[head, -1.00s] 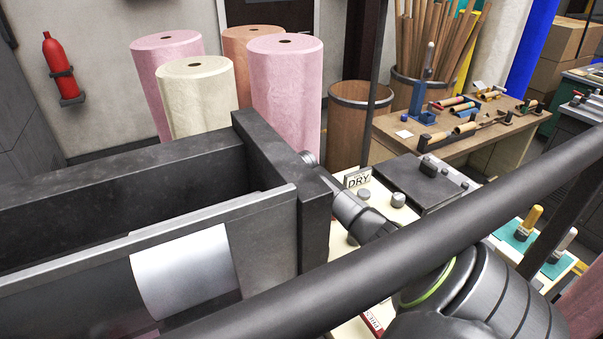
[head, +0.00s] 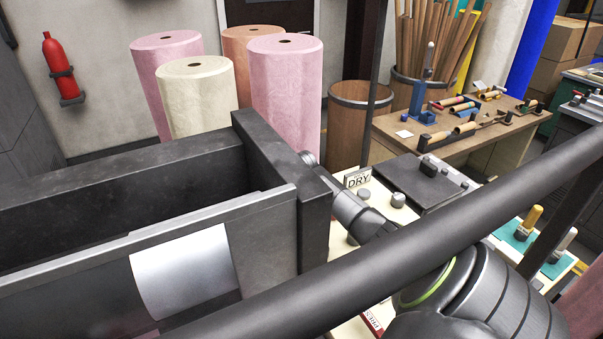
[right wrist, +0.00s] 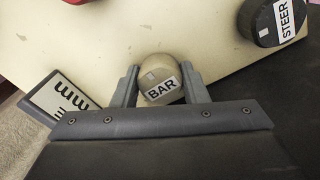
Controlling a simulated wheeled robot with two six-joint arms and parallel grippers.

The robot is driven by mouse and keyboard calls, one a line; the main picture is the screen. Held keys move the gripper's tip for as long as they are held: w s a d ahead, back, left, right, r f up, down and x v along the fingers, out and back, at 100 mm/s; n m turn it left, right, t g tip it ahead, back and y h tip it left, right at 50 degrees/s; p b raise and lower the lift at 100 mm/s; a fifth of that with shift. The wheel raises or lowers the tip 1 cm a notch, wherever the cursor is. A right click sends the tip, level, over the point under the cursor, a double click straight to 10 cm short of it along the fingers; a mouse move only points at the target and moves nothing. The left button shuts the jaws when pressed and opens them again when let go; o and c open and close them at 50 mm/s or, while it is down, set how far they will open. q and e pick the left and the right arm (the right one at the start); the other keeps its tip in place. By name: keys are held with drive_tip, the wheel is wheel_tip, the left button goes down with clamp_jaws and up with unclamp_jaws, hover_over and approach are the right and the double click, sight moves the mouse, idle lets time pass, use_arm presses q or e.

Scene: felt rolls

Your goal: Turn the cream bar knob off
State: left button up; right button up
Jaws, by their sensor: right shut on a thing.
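The cream bar knob (right wrist: 157,72) is in the middle of the right wrist view, with a BAR label on its face and a small pale square mark beside it. The label is tilted, its right end higher. My right gripper (right wrist: 159,78) is shut on the knob, one finger on each side. In the head view, my right arm reaches in from the lower right to the cream panel. The right gripper and the knob are hidden there behind the dark frame. My left gripper is not in view.
A dark STEER knob (right wrist: 265,20) is up and right of the bar knob on the cream panel (right wrist: 90,50). A labelled plate (right wrist: 60,102) lies left of my fingers.

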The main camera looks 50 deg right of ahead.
drive_tip(key=n+b, duration=0.4)
drive_tip(key=n, duration=0.3)
drive_tip(key=shift+w+f, duration=0.1)
drive_tip(key=shift+f, duration=0.05)
drive_tip(key=shift+n, duration=0.9)
drive_tip(key=n+b, duration=0.2)
drive_tip(key=shift+f+n+b, duration=0.1)
drive_tip(key=shift+n+b, duration=0.2)
drive_tip(key=shift+b, duration=0.05)
drive_tip(key=shift+r+n+b, duration=0.2)
drive_tip(key=shift+n+b, duration=0.2)
drive_tip(key=shift+n, duration=0.5)
